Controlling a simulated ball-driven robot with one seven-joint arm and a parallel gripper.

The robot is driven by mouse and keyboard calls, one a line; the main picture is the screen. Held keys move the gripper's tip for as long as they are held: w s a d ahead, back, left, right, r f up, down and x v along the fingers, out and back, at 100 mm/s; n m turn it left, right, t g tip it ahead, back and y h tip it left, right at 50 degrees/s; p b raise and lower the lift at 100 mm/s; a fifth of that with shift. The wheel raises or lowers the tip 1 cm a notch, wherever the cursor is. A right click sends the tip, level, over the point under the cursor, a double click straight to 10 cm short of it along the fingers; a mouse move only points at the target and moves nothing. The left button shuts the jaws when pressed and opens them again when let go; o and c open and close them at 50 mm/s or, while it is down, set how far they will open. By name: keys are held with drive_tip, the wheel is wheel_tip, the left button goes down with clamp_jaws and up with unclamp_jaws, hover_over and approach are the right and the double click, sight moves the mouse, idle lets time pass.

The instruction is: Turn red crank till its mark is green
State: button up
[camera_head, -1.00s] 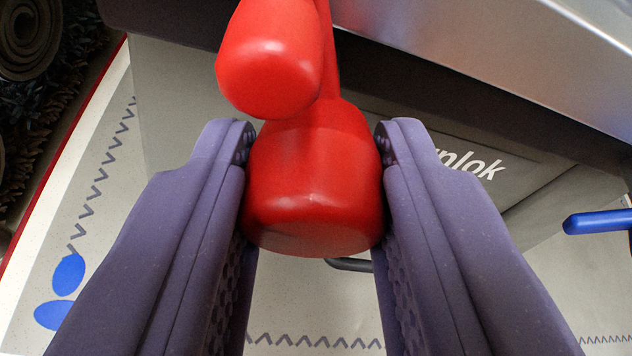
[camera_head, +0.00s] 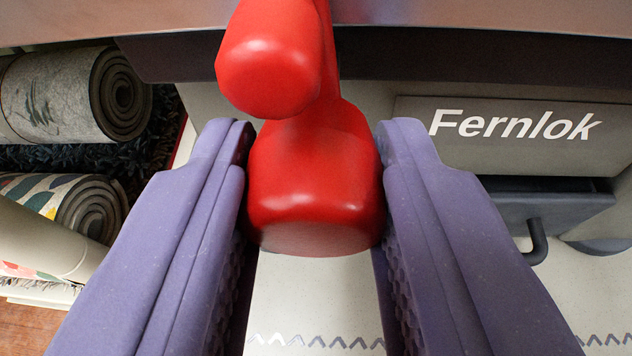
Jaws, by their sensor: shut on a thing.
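The red crank (camera_head: 315,185) fills the upper middle of the view. Its thick, rounded lower knob sits between the two purple fingers of my gripper (camera_head: 314,190), which are shut on it from left and right. A second red rounded part of the crank (camera_head: 270,60) stands nearer the camera above the knob. A red arm runs up behind it to the top edge of the picture. I see no mark on the crank, neither green nor any other colour.
A grey panel lettered "Fernlok" (camera_head: 515,125) is behind the crank at right, with a dark drawer-like part (camera_head: 545,205) below it. Rolled rugs (camera_head: 85,95) lie at left. A pale mat with a zigzag border (camera_head: 320,300) lies below.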

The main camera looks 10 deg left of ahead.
drive_tip(key=shift+s+f, duration=0.1)
drive_tip(key=shift+f, duration=0.1)
drive_tip(key=o, duration=1)
drive_tip(key=shift+a, duration=0.1)
drive_tip(key=shift+o, duration=0.2)
drive_tip(key=shift+r, duration=0.1)
drive_tip(key=p+v, duration=0.2)
drive_tip(key=v, duration=0.5)
drive_tip(key=shift+s, duration=0.3)
drive_tip(key=shift+r, duration=0.15)
